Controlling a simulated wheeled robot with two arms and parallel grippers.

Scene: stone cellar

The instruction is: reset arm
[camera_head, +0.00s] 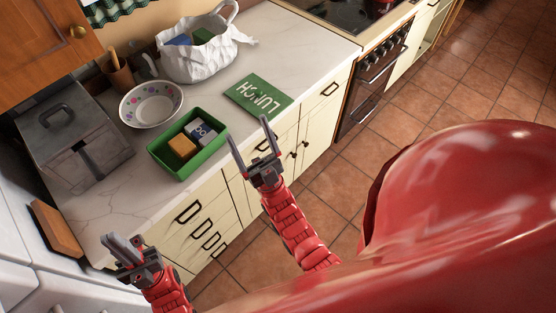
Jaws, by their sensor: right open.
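My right gripper (249,129) is open and empty, with its two fingers spread. It is in front of the counter's front edge in this view, to the right of the green tray (186,172). My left gripper (122,241) is at the lower left, near the front corner of the counter by the white appliance. Its fingers are seen at a steep angle, so I cannot tell how far apart they are. I see no object in it. Both red arms reach up from the bottom of the view.
The counter (290,50) holds a grey lidded metal box (70,140), a patterned bowl (151,102), a white bag (200,62) and a green LUNCH sign (258,96). The green tray holds small boxes. A wooden board (57,229) is at left. Tiled floor (470,80) is open at right.

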